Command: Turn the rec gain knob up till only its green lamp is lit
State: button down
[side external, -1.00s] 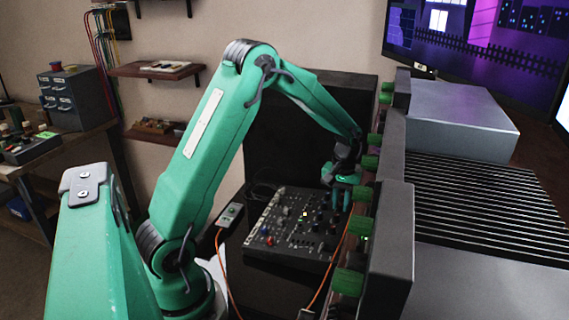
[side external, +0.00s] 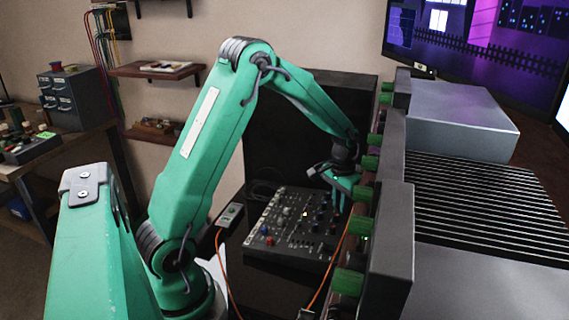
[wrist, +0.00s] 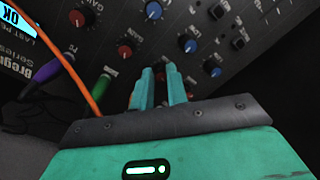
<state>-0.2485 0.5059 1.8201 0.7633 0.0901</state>
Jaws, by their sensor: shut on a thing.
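The mixer panel (side external: 268,225) lies flat below my arm, with rows of knobs. My gripper (side external: 339,206) points down at its right side, with the fingertips low among the knobs. In the wrist view my gripper (wrist: 159,72) has its two teal fingers close together, shut on a knob that the fingers mostly hide. I cannot read that knob's label, so I cannot confirm that it is the rec gain knob. A small yellowish lit spot (side external: 305,213) shows on the panel; I cannot tell which lamp it is. No clearly lit green lamp beside the held knob can be made out.
Red knobs (wrist: 124,51) and blue knobs (wrist: 190,45) sit close around the fingers. An orange cable (wrist: 66,62), a green plug (wrist: 101,88) and a purple plug (wrist: 47,88) are at the left. A dark rack with green blocks (side external: 360,226) stands close to the right.

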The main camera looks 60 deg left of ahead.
aim_at(338, 210)
jog(key=shift+m, duration=1.2)
jog(key=shift+r, duration=0.1)
jog(key=c, duration=1.7)
grip_release()
jog(key=r, duration=0.7)
jog(key=shift+s+d+r, duration=0.1)
jog(key=shift+s, duration=0.15)
jog(key=shift+r, duration=0.25)
